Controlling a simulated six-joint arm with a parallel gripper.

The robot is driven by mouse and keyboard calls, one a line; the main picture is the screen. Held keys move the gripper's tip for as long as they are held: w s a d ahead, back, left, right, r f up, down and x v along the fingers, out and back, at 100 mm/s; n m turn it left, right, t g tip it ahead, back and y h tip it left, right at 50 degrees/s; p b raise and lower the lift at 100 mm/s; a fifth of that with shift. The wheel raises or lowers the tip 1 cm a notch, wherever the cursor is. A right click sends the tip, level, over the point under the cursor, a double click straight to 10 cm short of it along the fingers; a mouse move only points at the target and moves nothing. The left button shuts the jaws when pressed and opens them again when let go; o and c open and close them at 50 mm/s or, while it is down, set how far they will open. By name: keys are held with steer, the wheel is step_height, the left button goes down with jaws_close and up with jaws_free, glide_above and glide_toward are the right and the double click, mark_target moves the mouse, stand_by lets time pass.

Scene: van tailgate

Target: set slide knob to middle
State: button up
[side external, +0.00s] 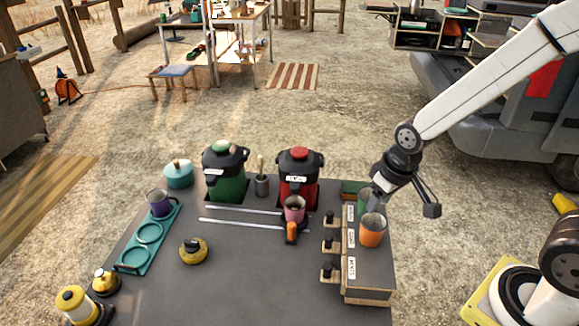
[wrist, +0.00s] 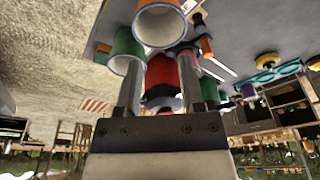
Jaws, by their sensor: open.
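An orange upright knob (side external: 291,231) stands at the right end of a slide marked by two pale rails (side external: 240,223) on the dark table. In the wrist view the orange knob (wrist: 206,47) shows at upper right, beyond the fingers, with the rails beside it. My gripper (side external: 377,204) is well to the right of the knob, near the green cup (side external: 363,201) and above the box on the table's right side. In the wrist view my gripper (wrist: 160,57) has its two fingers apart, with nothing held between them.
An orange cup (side external: 372,230) stands on the wooden box (side external: 368,277). A pink cup (side external: 294,207) stands at the red dispenser (side external: 299,176), close behind the knob. Three black knobs (side external: 330,242) line the box's left side.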

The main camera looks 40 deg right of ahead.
steer(key=w+a+f+g, duration=0.1)
steer(key=w+a+f, duration=0.25)
steer(key=w, duration=0.55)
steer(key=g, duration=0.1)
glide_above(292, 224)
step_height(292, 224, down, 6)
steer(key=shift+r, duration=0.15)
steer(key=shift+f, duration=3.9)
jaws_close()
